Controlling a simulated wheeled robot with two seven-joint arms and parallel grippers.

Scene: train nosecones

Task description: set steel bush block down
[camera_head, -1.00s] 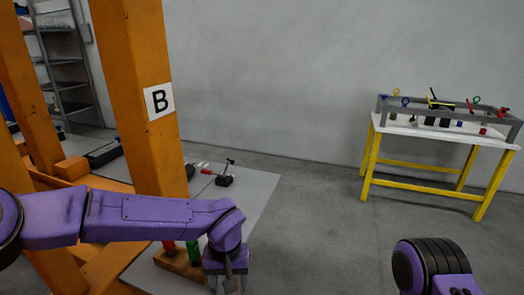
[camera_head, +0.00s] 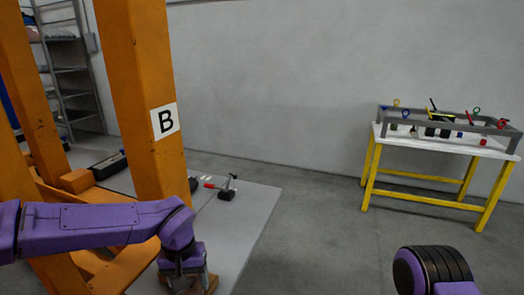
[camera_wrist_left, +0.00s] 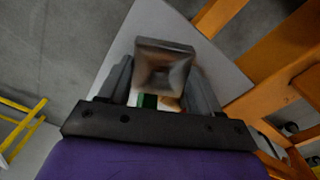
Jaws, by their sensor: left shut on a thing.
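The steel bush block (camera_wrist_left: 165,48) shows in the left wrist view as a dark, square, hollowed face between the two fingers. My left gripper (camera_wrist_left: 160,76) is shut on it. In the head view my left gripper (camera_head: 187,280) points down at the bottom edge, beside the orange post marked B. I cannot make out the block there, nor tell whether it touches anything below. My right arm shows at the lower right, but its gripper is out of view.
The orange post (camera_head: 150,100) stands close by. A small black clamp (camera_head: 228,190) lies on the mat. A yellow-legged table (camera_head: 450,145) stands at the right, with clear floor between.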

